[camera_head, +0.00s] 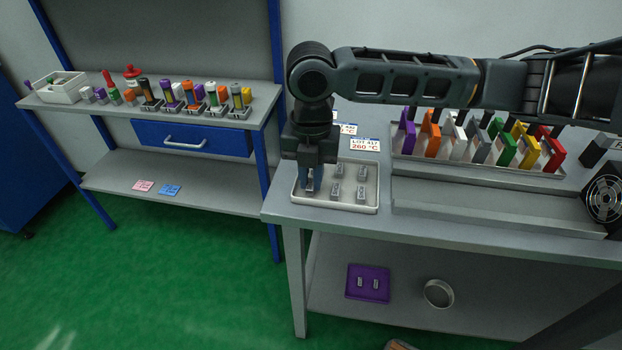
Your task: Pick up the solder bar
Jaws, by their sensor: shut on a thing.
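My gripper (311,184) points down over the left part of a white tray (348,206) on the grey workbench. It is shut on a small grey solder bar (308,185), mostly hidden by the fingers. The held bar appears low, at or just above the tray floor; I cannot tell whether it touches. Several more grey bars (361,193) lie in the tray to the right of my gripper.
A label reading LOT 417, 260 °C (366,145) is behind the tray. A rack (440,172) of coloured items and a black fan (604,198) are to the right. A purple tray (367,297) with grey bars and a round dish (438,293) are on the lower shelf. A second bench (80,110) stands left.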

